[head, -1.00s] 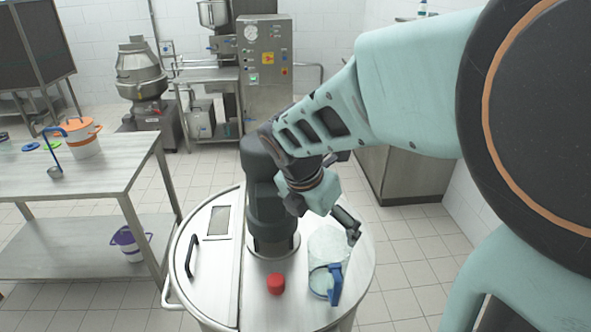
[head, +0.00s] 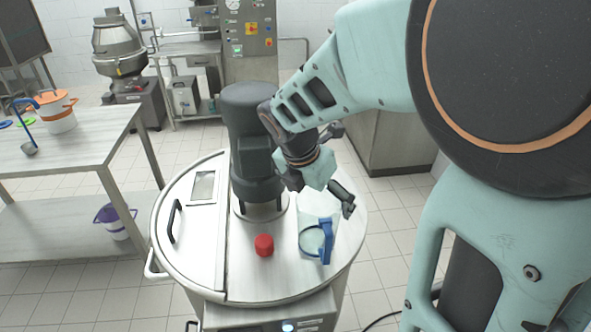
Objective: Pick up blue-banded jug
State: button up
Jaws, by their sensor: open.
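The blue-banded jug (head: 311,241) is clear and stands on the round steel lid of the machine. A blue band shows around it, and its blue handle (head: 326,243) is on the side nearest to me. My gripper (head: 320,196) is above and behind the jug, with its dark fingers spread apart and nothing seen between them. The fingers overlap the jug's far part in the picture. Whether they touch it cannot be told from this view.
A red knob (head: 264,245) sits left of the jug on the lid (head: 233,272). A dark motor housing (head: 252,140) rises behind it. At left, a steel table (head: 85,150) holds an orange-lidded pot (head: 58,112) and a ladle (head: 30,148). A purple-rimmed bucket (head: 113,222) is below.

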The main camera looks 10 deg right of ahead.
jog(key=shift+w+d+f, duration=0.15)
jog(key=shift+f, duration=0.3)
jog(key=c, duration=1.7)
jog(key=shift+r, duration=0.15)
